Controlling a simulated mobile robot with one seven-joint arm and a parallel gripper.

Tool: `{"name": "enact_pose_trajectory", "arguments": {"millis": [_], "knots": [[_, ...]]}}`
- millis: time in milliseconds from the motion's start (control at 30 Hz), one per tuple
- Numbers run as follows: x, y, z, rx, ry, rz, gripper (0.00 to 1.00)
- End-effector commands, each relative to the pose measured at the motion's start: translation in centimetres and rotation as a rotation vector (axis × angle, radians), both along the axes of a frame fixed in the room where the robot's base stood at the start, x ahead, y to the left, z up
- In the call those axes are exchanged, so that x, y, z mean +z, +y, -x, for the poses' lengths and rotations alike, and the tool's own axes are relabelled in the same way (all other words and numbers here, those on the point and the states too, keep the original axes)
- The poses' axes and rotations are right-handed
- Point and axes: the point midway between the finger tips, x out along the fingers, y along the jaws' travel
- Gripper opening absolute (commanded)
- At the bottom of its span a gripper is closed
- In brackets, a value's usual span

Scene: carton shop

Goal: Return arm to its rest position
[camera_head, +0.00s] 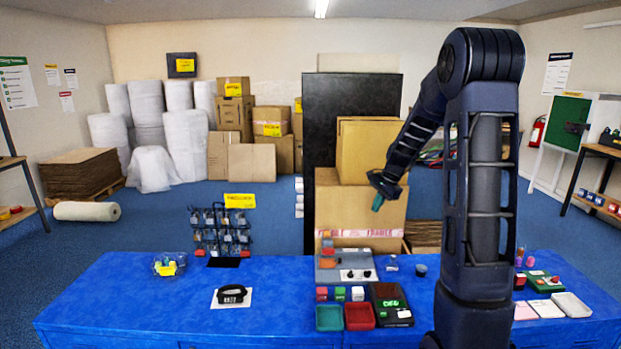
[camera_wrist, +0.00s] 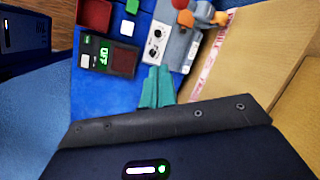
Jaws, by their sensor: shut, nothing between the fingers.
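My gripper (camera_head: 377,203) hangs in the air above the back part of the blue table (camera_head: 120,300), in front of the stacked cartons. Its teal fingers are closed together with nothing between them. In the wrist view my gripper (camera_wrist: 158,72) points toward the table's back edge, beside a large carton. My arm is raised and bent, with its upper part tall at the right of the head view and its forearm reaching down to the left. It hides part of the table and room behind it.
Below my gripper stand a grey box with knobs (camera_head: 357,274), a dark device with a green display (camera_head: 390,303), a green tray (camera_head: 329,317) and a red tray (camera_head: 359,316). Large cartons (camera_head: 360,215) stand close behind.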

Motion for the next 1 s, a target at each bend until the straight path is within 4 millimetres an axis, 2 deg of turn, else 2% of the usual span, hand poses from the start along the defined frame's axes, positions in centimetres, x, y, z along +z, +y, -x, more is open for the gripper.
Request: {"name": "enact_pose_trajectory", "arguments": {"millis": [33, 200, 500, 800, 1000], "knots": [[1.3, 0.0, 1.2, 0.031, -0.022, 0.011, 0.0], [4.6, -0.3, 5.0, 0.141, -0.08, 0.05, 0.0], [9.2, -0.8, 12.1, 0.33, -0.179, 0.135, 0.0], [12.1, -1.5, 19.4, 0.514, -0.267, 0.232, 0.0], [13.1, -2.0, 24.2, 0.635, -0.318, 0.306, 0.0]]}}
